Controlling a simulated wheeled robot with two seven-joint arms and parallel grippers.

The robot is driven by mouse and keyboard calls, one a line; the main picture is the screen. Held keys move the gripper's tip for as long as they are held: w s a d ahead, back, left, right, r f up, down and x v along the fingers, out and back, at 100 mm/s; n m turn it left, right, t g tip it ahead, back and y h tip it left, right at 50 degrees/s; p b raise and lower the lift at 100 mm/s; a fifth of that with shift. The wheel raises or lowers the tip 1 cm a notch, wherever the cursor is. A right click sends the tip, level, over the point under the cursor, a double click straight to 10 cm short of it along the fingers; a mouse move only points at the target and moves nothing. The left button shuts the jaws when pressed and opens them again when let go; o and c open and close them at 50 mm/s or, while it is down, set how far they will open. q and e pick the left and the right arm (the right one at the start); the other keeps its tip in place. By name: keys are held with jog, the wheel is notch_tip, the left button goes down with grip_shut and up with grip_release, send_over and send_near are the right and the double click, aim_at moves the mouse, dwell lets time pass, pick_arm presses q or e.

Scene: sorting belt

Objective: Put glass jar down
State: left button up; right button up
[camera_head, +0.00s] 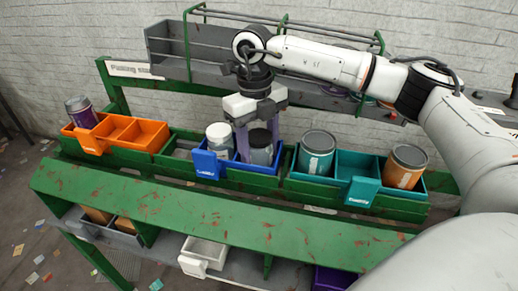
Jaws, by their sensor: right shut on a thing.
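My right gripper (261,148) reaches down from above, its two fingers on either side of a grey glass jar (261,153) with a dark lid, and it is shut on it. The jar is upright in the right part of the blue bin (207,165) on the green rack. I cannot tell whether its base touches the bin floor. A white-lidded jar (220,140) stands to its left in the same bin. My left gripper is not in view.
An orange bin (145,133) with a purple jar (82,112) is at the left. A teal bin (362,190) at the right holds a teal jar (317,153) and an orange jar (406,167). A green board (200,215) runs along the front; a white bin (204,255) is below.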

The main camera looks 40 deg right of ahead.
jog(key=shift+f, duration=0.15)
jog(key=o, duration=0.8)
jog(key=shift+o, duration=0.2)
jog(key=r, duration=0.8)
jog(key=w+r, duration=0.1)
jog(key=r, duration=0.3)
jog(key=shift+r+p, duration=0.2)
jog(key=shift+p, duration=0.2)
